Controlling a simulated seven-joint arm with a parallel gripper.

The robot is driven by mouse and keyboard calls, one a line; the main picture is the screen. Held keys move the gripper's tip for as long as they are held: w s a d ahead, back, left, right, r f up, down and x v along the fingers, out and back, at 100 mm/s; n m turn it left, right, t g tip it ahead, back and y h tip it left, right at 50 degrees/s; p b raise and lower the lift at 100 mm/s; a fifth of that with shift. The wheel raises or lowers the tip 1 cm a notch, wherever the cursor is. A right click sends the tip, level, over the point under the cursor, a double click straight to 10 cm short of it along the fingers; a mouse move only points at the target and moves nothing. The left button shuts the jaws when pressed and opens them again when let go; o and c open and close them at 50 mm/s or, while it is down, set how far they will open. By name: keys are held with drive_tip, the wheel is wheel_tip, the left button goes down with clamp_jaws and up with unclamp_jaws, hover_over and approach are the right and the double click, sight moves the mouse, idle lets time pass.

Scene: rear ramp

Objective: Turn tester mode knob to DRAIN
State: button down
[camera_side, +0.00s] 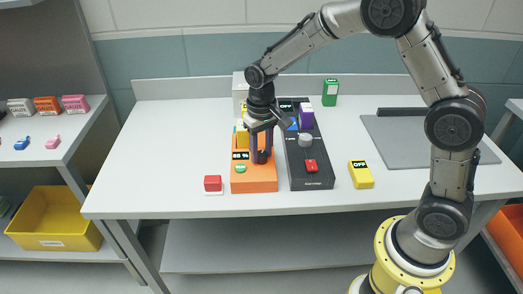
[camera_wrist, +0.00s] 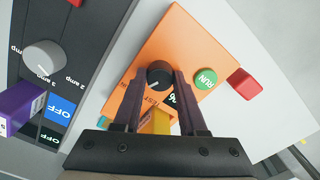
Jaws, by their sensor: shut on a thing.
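The orange tester (camera_side: 255,183) stands on the white table in the side view, with a small display (camera_side: 241,156) and a green button. It also fills the middle of the wrist view (camera_wrist: 170,35), where the green button (camera_wrist: 206,78) reads RUN. Its round black mode knob (camera_wrist: 159,73) sits between my two dark fingers. My gripper (camera_wrist: 159,78) points down and is shut on the knob; it also shows in the side view (camera_side: 262,158). The word TEST shows beside the knob. I cannot read a DRAIN label; my fingers hide part of the face.
A dark panel (camera_side: 318,179) with a grey knob (camera_side: 305,140) and a red switch stands close right of the tester. A red block (camera_side: 213,184) lies left, a yellow OFF box (camera_side: 361,174) right. A yellow block (camera_wrist: 156,122) is near my fingers. The table's left side is clear.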

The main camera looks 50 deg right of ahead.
sight(262, 154)
drive_tip(key=shift+r+m, duration=0.1)
drive_tip(key=shift+m, duration=1)
drive_tip(key=shift+c, duration=2.3)
unclamp_jaws()
wheel_tip(262, 154, up, 14)
